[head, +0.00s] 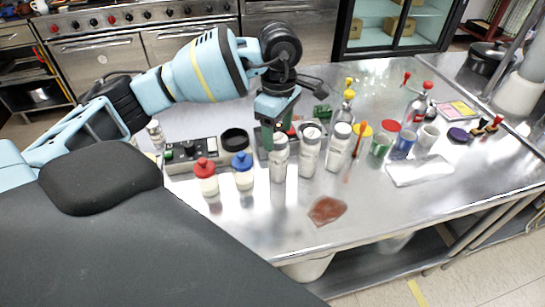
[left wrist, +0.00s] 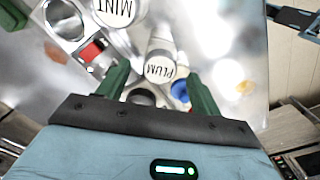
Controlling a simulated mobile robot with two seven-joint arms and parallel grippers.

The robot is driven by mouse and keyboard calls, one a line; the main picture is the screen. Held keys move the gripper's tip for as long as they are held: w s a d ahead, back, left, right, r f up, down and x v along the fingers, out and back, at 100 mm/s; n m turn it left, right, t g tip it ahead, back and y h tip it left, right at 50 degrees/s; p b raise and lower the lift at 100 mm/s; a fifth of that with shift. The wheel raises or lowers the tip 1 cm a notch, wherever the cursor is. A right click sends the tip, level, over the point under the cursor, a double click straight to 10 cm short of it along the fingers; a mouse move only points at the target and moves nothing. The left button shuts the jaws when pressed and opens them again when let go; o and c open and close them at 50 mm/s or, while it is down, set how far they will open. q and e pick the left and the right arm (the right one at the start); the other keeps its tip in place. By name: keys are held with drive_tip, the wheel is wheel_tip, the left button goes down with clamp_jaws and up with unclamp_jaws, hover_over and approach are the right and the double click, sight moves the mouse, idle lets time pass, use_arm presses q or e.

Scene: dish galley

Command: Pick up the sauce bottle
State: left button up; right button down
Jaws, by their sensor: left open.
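Several pale bottles with lids stand in a row on the steel counter. The lid of one bottle (head: 279,160) reads PLUM in the left wrist view (left wrist: 160,68); another bottle (head: 310,150) reads MINT there (left wrist: 115,10). No label says sauce, so I cannot tell which one the task means. A red-capped squeeze bottle (head: 206,178) and a blue-capped one (head: 243,173) stand to their left. My left gripper (head: 272,148) is open, pointing down just behind the PLUM bottle. In the left wrist view its green fingers (left wrist: 160,88) are apart, with the PLUM bottle just beyond them. My right gripper is not seen.
A black-knobbed control box (head: 190,152) and a dark round lid (head: 235,139) are left of the gripper. Cups, a white cloth (head: 418,170) and red-topped bottles crowd the right. A brown patch (head: 327,210) lies in front; the front edge is otherwise clear.

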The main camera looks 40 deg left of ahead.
sight(279, 138)
use_arm(q)
drive_tip(key=shift+d+f, duration=0.15)
drive_tip(key=shift+f, duration=0.3)
drive_tip(key=shift+f+p, duration=0.35)
drive_tip(key=shift+f, duration=3.1)
drive_tip(key=c, duration=1.2)
drive_tip(key=shift+w+r, duration=0.1)
drive_tip(key=shift+r, duration=0.05)
drive_tip(key=shift+r, duration=0.55)
wheel_tip(279, 138, up, 2)
drive_tip(key=shift+r, duration=0.1)
drive_tip(key=s+d, duration=0.3)
drive_tip(key=s+d+r, duration=0.1)
drive_tip(key=s+d, duration=0.3)
drive_tip(key=s+d+b, duration=0.1)
drive_tip(key=s+d, duration=0.3)
drive_tip(key=shift+s+d+r, duration=0.1)
drive_tip(key=shift+s+r, duration=0.1)
drive_tip(key=shift+r, duration=0.05)
